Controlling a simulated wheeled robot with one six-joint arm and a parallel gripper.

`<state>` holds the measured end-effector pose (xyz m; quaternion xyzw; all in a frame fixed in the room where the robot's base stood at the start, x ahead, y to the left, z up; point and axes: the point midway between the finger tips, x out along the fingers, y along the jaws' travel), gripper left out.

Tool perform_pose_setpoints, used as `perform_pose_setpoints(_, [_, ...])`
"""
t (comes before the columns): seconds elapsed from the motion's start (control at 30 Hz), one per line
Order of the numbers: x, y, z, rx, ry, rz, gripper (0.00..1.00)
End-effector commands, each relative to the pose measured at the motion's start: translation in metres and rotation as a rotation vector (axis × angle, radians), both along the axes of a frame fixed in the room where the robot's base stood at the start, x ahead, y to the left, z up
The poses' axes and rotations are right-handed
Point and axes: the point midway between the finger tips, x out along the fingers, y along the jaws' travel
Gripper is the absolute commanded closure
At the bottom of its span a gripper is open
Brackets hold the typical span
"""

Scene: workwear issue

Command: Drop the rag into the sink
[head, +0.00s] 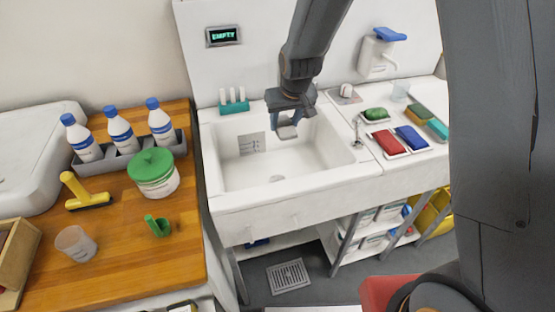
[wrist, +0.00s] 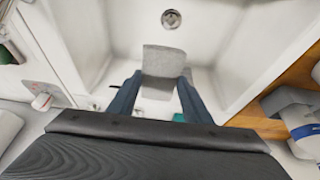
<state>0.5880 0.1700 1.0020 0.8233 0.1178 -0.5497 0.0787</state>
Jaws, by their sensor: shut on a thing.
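The rag (head: 287,132) is a small grey piece hanging from my gripper (head: 286,119) in the head view. The wrist view also shows the rag (wrist: 163,60), flat and grey, between the two fingers of my gripper (wrist: 161,80). My gripper is shut on it. The white sink (head: 285,205) is a rectangular basin in the middle of the head view. My gripper and the rag are over the basin, toward its back. In the wrist view the sink's inner wall (wrist: 215,45) and drain (wrist: 171,19) show beyond the rag, and no other item is visible inside.
A wooden counter (head: 117,240) at left bears several bottles, a green-lidded tub (head: 154,173) and a yellow squeegee (head: 82,192). A teal holder (head: 234,107) stands on the sink's back ledge. Red and blue cloths (head: 412,138) lie right of the basin, near the tap (head: 356,131).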

Motion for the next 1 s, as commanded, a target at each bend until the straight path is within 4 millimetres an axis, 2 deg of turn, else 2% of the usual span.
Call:
perform_pose_setpoints(0.1, [0.001, -0.001, -0.017, 0.0, 0.001, -0.001, 0.78])
perform_pose_setpoints(0.33, [0.001, -0.002, -0.041, 0.0, 0.001, -0.002, 0.78])
perform_pose_setpoints(0.7, [0.001, -0.003, -0.044, 0.0, 0.0, -0.004, 0.78])
perform_pose_setpoints(0.73, [0.001, -0.003, -0.044, 0.0, 0.0, -0.004, 0.5])
perform_pose_setpoints(0.83, [0.001, -0.003, -0.044, 0.0, 0.0, -0.004, 0.33])
perform_pose_setpoints(1.0, [0.001, -0.003, -0.044, 0.0, 0.0, -0.004, 0.33])
